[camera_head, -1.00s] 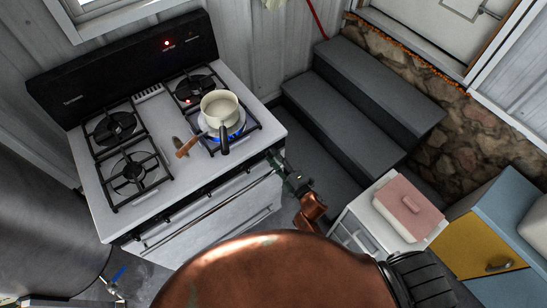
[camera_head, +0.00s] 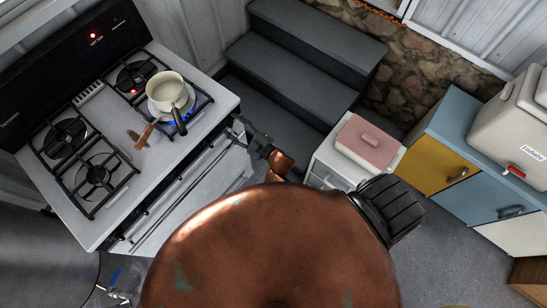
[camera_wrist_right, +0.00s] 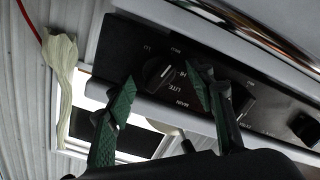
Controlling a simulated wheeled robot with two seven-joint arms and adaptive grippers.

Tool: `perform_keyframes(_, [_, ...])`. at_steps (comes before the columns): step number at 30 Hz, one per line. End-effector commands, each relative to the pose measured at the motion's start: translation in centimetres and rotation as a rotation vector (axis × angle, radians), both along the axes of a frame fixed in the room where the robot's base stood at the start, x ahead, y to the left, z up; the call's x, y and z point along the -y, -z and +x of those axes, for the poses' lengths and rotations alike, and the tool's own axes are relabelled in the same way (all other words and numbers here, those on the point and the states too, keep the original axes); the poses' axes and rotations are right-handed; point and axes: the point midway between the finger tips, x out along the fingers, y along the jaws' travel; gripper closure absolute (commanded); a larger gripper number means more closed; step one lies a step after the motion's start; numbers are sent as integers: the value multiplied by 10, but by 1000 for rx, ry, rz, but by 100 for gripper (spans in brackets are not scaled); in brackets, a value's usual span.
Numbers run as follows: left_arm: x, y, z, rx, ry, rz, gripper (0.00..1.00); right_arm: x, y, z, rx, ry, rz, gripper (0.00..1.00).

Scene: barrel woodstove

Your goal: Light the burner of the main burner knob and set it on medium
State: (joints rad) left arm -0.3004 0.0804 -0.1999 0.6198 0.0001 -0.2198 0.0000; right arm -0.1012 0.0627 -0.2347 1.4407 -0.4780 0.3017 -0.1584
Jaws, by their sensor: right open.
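The white stove (camera_head: 185,200) stands at the left in the head view. A cream pot (camera_head: 168,92) sits on its front right burner, where a blue flame (camera_head: 181,123) shows beneath. In the right wrist view, a dark round knob (camera_wrist_right: 158,73) on the black front panel has HI, LITE and MAIN lettering beside it. My right gripper (camera_head: 238,130) is at the stove's front right edge; the right wrist view shows its green fingers (camera_wrist_right: 163,92) spread apart, the knob showing between the fingertips. I cannot tell whether they touch it.
A wooden-handled utensil (camera_head: 143,133) lies on the stovetop. Dark steps (camera_head: 305,72) rise behind the arm. A pink-lidded box (camera_head: 366,143) sits on a white cabinet to the right. A metal drum (camera_head: 40,255) stands close to the stove's left.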

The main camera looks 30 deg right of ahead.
Motion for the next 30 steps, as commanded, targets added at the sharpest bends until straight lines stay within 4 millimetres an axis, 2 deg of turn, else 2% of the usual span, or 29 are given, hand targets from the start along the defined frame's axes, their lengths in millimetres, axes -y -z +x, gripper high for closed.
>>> perform_keyframes(10, [1,-9,2,3,0,0,64,2,-1,1,-190,-1,525,51])
perform_keyframes(24, [1,0,1,1,0,0,64,5,2,2,-426,-1,1173,51])
perform_keyframes(25, [1,0,0,0,0,-1,64,6,2,0,-437,1,1202,51])
perform_keyframes(30, [1,-3,1,1,0,0,64,18,1,-35,-434,2,1190,51])
